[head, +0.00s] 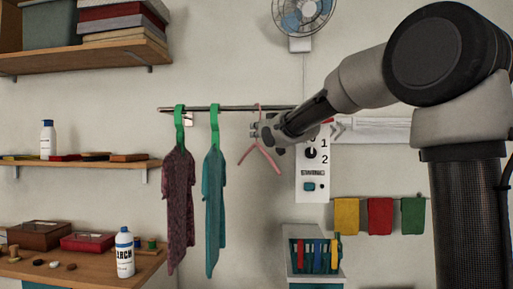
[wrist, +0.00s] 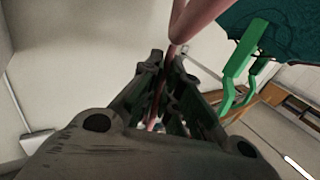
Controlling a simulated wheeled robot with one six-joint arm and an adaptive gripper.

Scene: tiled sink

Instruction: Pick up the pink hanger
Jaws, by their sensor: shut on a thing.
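The pink hanger (head: 274,163) shows in the head view at the right part of the metal rail (head: 225,108), its hook up at the rail and its arms spreading below. My gripper (head: 262,133) is at the hanger's upper part, under the rail, and partly hides it. In the wrist view the pink hanger (wrist: 187,22) passes between the fingers of my gripper (wrist: 168,60), which are shut on it. Whether the hook still rests on the rail is too small to tell.
Left of the hanger, a teal garment (head: 213,210) and a dark patterned garment (head: 178,210) hang on green hangers. A white control panel (head: 312,186) is on the wall behind my arm. A basket (head: 315,263) stands below, and coloured cloths (head: 380,216) hang at right.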

